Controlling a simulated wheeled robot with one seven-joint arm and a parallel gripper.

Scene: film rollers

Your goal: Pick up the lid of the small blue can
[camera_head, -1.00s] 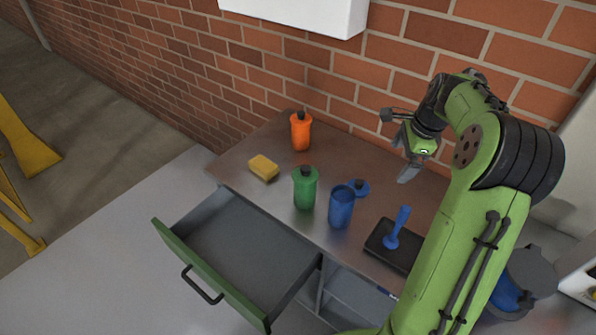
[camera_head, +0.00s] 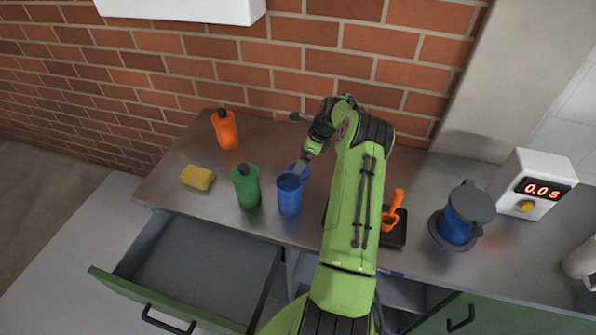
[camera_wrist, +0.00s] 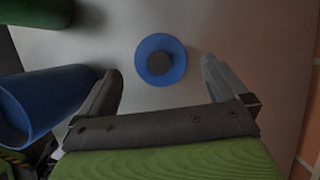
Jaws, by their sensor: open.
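The small blue can (camera_head: 289,196) stands open on the metal worktop. Its round blue lid (camera_wrist: 176,72) with a dark knob lies flat on the worktop close to the can, and in the head view the lid (camera_head: 305,174) shows just behind the can, partly hidden by my gripper. My gripper (camera_head: 302,166) is above the lid, pointing down. In the wrist view my gripper (camera_wrist: 160,66) is open, with the lid showing between its fingertips and nothing held. The can (camera_wrist: 45,100) is left of the left finger in that view.
A green bottle (camera_head: 246,187) stands left of the can, with a yellow sponge (camera_head: 198,178) and an orange bottle (camera_head: 226,130) further left. An orange-handled tool (camera_head: 393,212), a grey-lidded blue container (camera_head: 455,229) and a timer box (camera_head: 533,186) are right. A drawer (camera_head: 200,262) is open in front.

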